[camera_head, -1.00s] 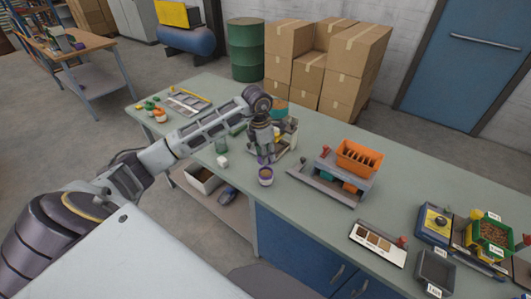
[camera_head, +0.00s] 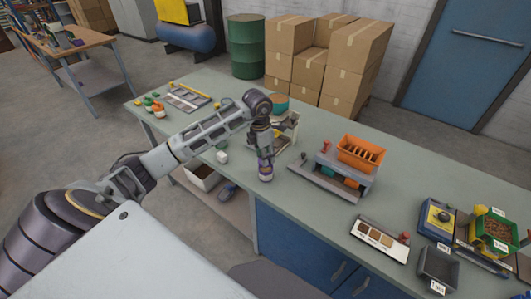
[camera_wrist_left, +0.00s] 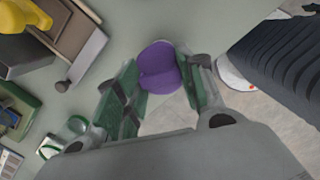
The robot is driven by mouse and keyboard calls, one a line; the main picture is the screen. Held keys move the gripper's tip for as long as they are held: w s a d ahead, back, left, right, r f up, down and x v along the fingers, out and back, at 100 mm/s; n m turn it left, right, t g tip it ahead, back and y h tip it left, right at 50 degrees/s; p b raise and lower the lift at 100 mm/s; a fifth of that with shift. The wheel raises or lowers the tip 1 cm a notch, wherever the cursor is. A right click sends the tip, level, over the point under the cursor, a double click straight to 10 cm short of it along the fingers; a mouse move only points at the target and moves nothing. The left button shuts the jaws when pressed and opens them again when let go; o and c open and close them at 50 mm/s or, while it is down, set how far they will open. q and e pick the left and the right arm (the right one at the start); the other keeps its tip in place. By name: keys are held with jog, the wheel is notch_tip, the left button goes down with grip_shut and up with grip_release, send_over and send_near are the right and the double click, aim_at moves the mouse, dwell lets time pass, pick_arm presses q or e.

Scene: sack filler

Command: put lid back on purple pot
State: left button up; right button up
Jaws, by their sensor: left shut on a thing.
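The purple pot (camera_head: 265,177) stands upright near the front edge of the green workbench, with a pale band around it. My left gripper (camera_head: 265,156) points down right over the pot. It is shut on the purple lid, which shows between its fingertips in the left wrist view (camera_wrist_left: 158,68). The lid is at the pot's mouth, and the gripper hides most of the rim. I cannot tell whether the lid is seated or slightly above. My right gripper is out of view.
An orange bin (camera_head: 361,154) on a grey stand is to the right. A swatch board (camera_head: 379,238) lies further right. A beige machine (camera_head: 284,130) stands behind the gripper. Bare bench lies between pot and stand.

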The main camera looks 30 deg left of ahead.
pick_arm(q)
jog(key=shift+f+b, duration=0.9)
jog(key=shift+f, duration=0.5)
jog(key=shift+f+b, duration=0.2)
jog(key=shift+b, duration=0.45)
dwell(2.3)
dwell(0.3)
jog(key=o, duration=0.8)
jog(key=shift+o, duration=0.6)
jog(key=o, duration=0.4)
jog(key=shift+r, duration=0.25)
